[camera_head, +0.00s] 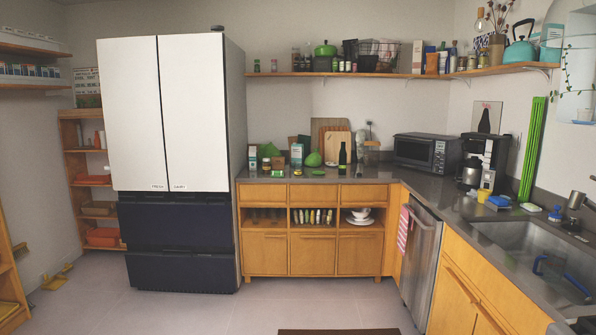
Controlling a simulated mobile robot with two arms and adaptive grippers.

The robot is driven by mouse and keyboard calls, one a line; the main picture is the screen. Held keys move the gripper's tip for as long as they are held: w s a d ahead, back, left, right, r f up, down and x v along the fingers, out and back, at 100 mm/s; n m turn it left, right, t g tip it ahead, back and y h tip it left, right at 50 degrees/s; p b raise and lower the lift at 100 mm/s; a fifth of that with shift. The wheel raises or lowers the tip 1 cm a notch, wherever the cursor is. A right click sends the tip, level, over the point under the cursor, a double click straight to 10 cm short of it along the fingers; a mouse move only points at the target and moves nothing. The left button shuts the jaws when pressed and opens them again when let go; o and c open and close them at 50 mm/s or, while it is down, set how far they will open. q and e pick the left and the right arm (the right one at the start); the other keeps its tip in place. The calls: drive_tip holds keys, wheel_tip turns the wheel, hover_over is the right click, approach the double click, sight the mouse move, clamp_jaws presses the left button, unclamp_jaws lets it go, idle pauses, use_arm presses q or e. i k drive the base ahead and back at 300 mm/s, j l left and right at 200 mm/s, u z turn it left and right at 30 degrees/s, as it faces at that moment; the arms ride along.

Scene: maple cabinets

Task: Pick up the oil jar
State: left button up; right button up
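I cannot pick out the oil jar for certain. A tall dark green bottle (342,156) stands upright on the back counter (322,176), near the wooden cutting boards (336,143). Several small jars and bottles (272,164) stand at the left of that counter, beside the fridge. More jars and bottles (455,60) stand on the wall shelf at the upper right. Their labels are too small to read. Neither of my grippers shows in the head view.
A tall white and navy fridge (175,115) stands left of the counter. A microwave (422,152) and coffee maker (483,163) occupy the corner. The sink (530,245) is at right. The floor (210,310) before the cabinets is mostly clear, with a dark mat (338,331).

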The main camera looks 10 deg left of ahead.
sight(298, 165)
drive_tip(key=i+j+u, duration=0.45)
drive_tip(key=i+u, duration=0.3)
drive_tip(key=i, duration=0.2)
drive_tip(key=i+u, duration=0.3)
drive_tip(key=i, duration=1.75)
drive_tip(key=i+j+z, duration=0.1)
drive_tip(key=i+z, duration=0.2)
drive_tip(key=i, duration=0.25)
drive_tip(key=i+j+z, duration=0.3)
drive_tip(key=i, duration=0.3)
drive_tip(key=i+j+z, duration=0.3)
drive_tip(key=i, duration=0.2)
